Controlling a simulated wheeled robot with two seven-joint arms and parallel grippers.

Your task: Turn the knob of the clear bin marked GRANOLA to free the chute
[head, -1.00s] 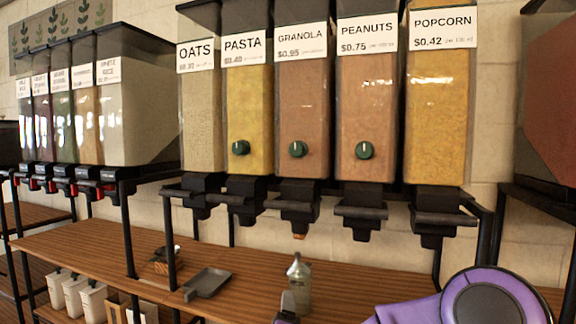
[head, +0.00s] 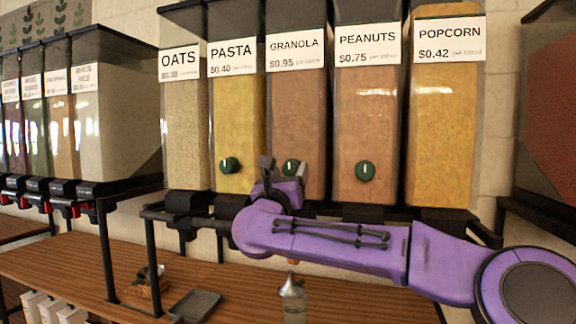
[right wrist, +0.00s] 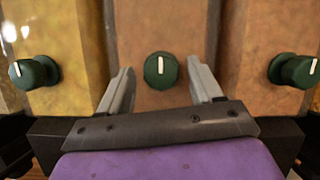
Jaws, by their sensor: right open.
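The clear GRANOLA bin (head: 297,110) stands in the middle of the row, filled with brownish-pink contents. Its dark green knob (head: 291,167) is partly hidden behind my right gripper (head: 279,166) in the head view. In the right wrist view the granola knob (right wrist: 161,71) faces me with its white mark upright. My right gripper (right wrist: 160,88) is open, one finger on each side of the knob and apart from it. The granola chute is hidden behind my purple right arm. My left gripper is not in view.
The PASTA knob (head: 229,165) and PEANUTS knob (head: 365,171) sit close on either side. OATS (head: 185,120) and POPCORN (head: 444,120) bins flank them. Below, a wooden shelf (head: 120,258) holds a grey scoop (head: 194,305) and a clear bottle (head: 293,300).

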